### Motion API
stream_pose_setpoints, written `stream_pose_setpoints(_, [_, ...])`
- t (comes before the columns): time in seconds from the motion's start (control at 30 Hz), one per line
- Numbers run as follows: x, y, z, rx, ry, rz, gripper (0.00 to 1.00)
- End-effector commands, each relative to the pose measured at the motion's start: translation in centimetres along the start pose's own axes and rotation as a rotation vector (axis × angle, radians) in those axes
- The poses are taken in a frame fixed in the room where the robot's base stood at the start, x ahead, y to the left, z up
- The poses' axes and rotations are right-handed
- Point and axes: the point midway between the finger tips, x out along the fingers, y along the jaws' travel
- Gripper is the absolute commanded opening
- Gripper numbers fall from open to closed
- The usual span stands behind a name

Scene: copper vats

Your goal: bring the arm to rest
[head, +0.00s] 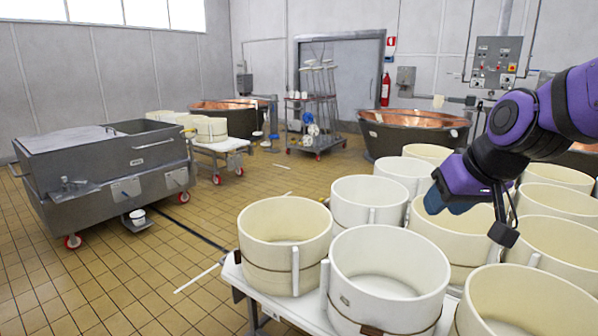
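My arm reaches in from the right edge in the head view, purple and black. My gripper (447,203) hangs at its end, above the white round moulds on the near table. Its fingers look bluish and point down and left. They are small and partly hidden by the wrist, so I cannot see whether they are apart or together. No held object shows.
Several white moulds (386,275) crowd the near table (290,309) under my arm. A grey wheeled vat (105,170) stands at left. Copper vats (413,119) and a rack trolley (318,110) stand further back. The tiled floor (150,265) between is mostly clear.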

Motion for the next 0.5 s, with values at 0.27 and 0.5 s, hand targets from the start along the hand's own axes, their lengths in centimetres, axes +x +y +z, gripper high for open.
stream_pose_setpoints(0.27, [-7.2, 1.6, 6.3, 0.043, -0.044, 0.076, 0.39])
stream_pose_setpoints(0.5, [-10.8, 2.4, 10.9, 0.083, -0.081, 0.156, 0.39])
